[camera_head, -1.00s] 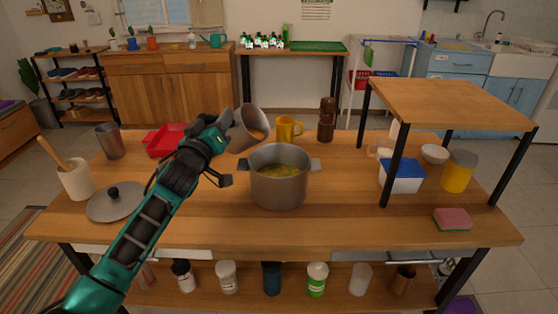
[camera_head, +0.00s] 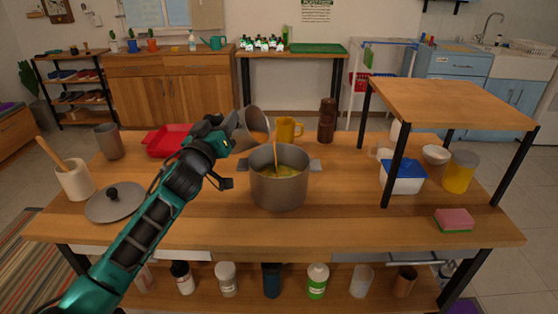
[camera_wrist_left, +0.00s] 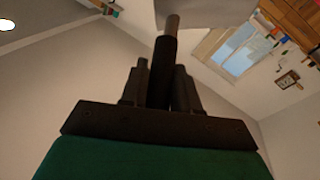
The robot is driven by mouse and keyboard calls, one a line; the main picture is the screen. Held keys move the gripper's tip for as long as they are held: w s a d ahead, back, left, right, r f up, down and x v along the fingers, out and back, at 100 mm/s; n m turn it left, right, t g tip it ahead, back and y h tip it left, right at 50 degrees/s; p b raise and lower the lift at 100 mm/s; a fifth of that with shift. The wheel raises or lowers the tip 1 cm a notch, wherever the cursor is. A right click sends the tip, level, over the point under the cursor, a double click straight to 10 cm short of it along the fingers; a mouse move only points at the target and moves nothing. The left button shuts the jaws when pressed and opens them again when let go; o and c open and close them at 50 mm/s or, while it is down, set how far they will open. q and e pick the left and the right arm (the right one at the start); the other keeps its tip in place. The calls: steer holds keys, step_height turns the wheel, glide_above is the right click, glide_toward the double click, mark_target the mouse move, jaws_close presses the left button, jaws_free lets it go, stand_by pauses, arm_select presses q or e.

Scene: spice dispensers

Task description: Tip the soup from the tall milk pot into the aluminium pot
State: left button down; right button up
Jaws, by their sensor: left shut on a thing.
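The tall milk pot (camera_head: 257,122), a grey metal vessel, is tilted above the aluminium pot, its mouth facing right. My left gripper (camera_head: 229,128) is shut on it at its left side. An orange stream of soup (camera_head: 276,155) falls from it into the aluminium pot (camera_head: 279,190), which stands upright on the table with yellow-orange soup in it. In the left wrist view, my gripper (camera_wrist_left: 168,75) holds a thin handle, and a grey part of the milk pot (camera_wrist_left: 200,12) shows at the top. My right gripper is out of view.
A yellow mug (camera_head: 288,130) and brown pepper mill (camera_head: 326,120) stand behind the aluminium pot. A lid (camera_head: 115,203), utensil crock (camera_head: 75,180), grey cup (camera_head: 109,141) and red tray (camera_head: 168,139) are left. A raised shelf (camera_head: 450,102) stands right.

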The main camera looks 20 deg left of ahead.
arm_select(q)
steer(key=shift+d+m, duration=0.35)
steer(key=shift+m, duration=0.05)
steer(key=shift+d+r+m+h, duration=0.3)
steer(key=shift+d+r+m, duration=0.15)
steer(key=shift+d+m, duration=0.5)
stand_by(0.6)
steer(key=shift+f, duration=0.1)
steer(key=shift+d+f+m, duration=0.1)
steer(key=shift+d+m, duration=0.25)
steer(key=shift+d+f, duration=0.1)
steer(key=shift+d, duration=0.2)
steer(key=shift+d+f+m, duration=0.1)
steer(key=shift+d+m, duration=0.2)
steer(key=shift+m, duration=0.1)
steer(key=shift+d+f+m+b, duration=0.15)
steer(key=shift+d+m+b, duration=0.15)
steer(key=shift+d, duration=0.3)
steer(key=shift+d+m+h+p, duration=0.5)
steer(key=shift+d+m, duration=0.55)
steer(key=shift+m, duration=0.25)
